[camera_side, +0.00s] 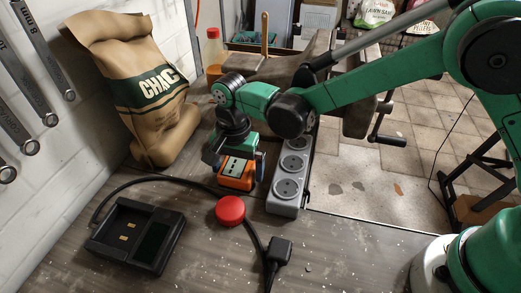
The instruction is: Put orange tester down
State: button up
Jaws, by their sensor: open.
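The orange tester (236,175) is a small orange block with a pale face. It appears to rest on the workbench, just left of the grey power strip. The tester's upper back is hidden by the gripper.
The grey power strip (284,190) is close on the right. A red round button (230,211), a black charger dock (136,236) and a black plug (278,252) lie in front. A paper bag (135,85) stands behind left; a vise (350,95) is behind.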

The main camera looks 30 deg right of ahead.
aim_at(238, 167)
notch_tip(238, 167, up, 12)
jog(key=f, duration=0.1)
jog(key=s+d+r+n+t, duration=0.1)
jog(key=s+d+n+t, duration=0.2)
jog(key=d, duration=0.6)
jog(key=s+d+n+t, duration=0.4)
jog(key=s+d+n, duration=0.2)
jog(key=d, duration=0.3)
jog(key=shift+s+d+r, duration=0.3)
jog(key=shift+s+r, duration=0.05)
jog(key=shift+s, duration=0.2)
